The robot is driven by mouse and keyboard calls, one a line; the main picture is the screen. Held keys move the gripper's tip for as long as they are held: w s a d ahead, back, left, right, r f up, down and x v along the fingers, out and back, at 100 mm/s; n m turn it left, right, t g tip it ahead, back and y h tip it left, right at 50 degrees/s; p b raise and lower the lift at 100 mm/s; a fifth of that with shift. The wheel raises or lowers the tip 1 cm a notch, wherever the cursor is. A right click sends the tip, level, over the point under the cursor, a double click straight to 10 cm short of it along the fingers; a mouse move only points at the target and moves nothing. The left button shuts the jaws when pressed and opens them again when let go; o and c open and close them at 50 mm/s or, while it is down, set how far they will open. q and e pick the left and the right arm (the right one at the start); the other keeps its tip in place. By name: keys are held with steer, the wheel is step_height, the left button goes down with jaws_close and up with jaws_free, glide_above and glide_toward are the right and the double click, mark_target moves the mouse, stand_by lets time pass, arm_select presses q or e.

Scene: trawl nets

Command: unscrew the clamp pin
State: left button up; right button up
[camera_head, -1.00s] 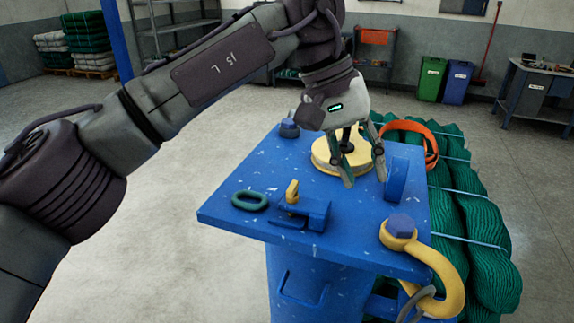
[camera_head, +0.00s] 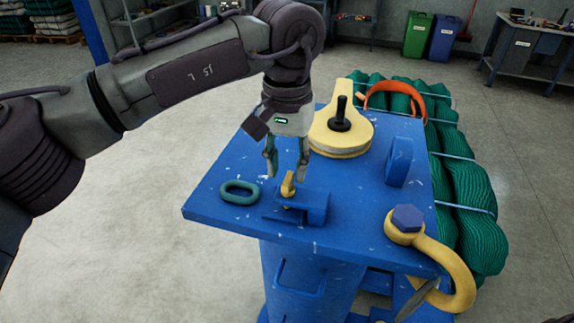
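A small yellow pin (camera_head: 288,184) stands up from a blue clamp block (camera_head: 314,206) on the blue bench top; I take it to be the clamp pin. My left gripper (camera_head: 286,173) points down with its fingers apart, just above and behind the pin. The pin's top shows between and slightly below the fingertips; I cannot tell whether either finger touches it. The gripper looks empty. My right gripper is not in view.
On the blue bench (camera_head: 225,205) are a green ring (camera_head: 239,192), a yellow drum with black handle (camera_head: 341,138), a blue upright disc (camera_head: 398,162) and a yellow shackle (camera_head: 456,278) with blue bolt head. Green net bundles (camera_head: 470,185) and an orange band (camera_head: 398,88) lie beyond.

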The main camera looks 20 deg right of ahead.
arm_select(q)
steer(key=shift+s+f, duration=0.1)
steer(key=shift+f, duration=0.35)
steer(key=shift+s+f, duration=0.2)
steer(key=shift+f, duration=0.3)
jaws_close()
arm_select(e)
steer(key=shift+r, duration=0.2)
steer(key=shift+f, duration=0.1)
